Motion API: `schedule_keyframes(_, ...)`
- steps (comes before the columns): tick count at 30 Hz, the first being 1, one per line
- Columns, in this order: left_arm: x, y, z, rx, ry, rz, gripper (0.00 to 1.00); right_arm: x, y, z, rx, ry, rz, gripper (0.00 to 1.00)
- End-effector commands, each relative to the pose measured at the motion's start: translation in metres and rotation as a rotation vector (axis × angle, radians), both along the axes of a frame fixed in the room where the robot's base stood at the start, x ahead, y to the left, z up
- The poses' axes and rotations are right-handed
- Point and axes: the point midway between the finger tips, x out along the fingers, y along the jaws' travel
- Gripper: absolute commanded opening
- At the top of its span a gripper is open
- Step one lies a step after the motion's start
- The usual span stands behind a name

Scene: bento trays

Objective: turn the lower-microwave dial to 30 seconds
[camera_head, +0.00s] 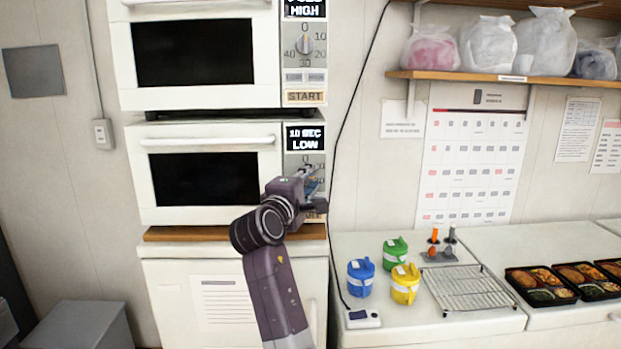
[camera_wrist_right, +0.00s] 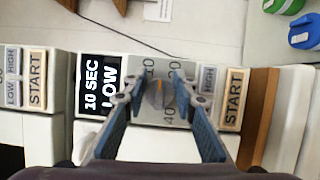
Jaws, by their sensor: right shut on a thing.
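The lower microwave (camera_head: 142,185) is white with a dark window, and its door is closed. Its display (camera_head: 305,138) reads "10 SEC LOW", and the same text shows in the wrist view (camera_wrist_right: 98,85). My right gripper (camera_head: 314,182) is at the control panel, hiding most of the dial in the head view. In the right wrist view, its two blue fingers (camera_wrist_right: 160,90) are on either side of the grey dial (camera_wrist_right: 157,95) and shut on it. Numbers around the dial are partly hidden. My left gripper is out of view.
An upper microwave (camera_head: 122,60) sits above, with its own dial (camera_head: 305,44). To the right, the counter (camera_head: 400,325) holds blue (camera_head: 361,277), green (camera_head: 395,252) and yellow (camera_head: 405,284) cups, a wire rack (camera_head: 462,289) and bento trays (camera_head: 541,286). A black cable hangs beside the microwaves.

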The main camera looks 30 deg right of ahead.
Motion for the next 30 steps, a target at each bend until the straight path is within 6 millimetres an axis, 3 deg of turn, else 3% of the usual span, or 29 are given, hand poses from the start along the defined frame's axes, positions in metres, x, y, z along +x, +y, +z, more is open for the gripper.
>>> schedule_keyframes(30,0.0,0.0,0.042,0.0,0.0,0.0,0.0,0.002,0.004,-0.01,0.83,-0.502,-0.002,0.01)
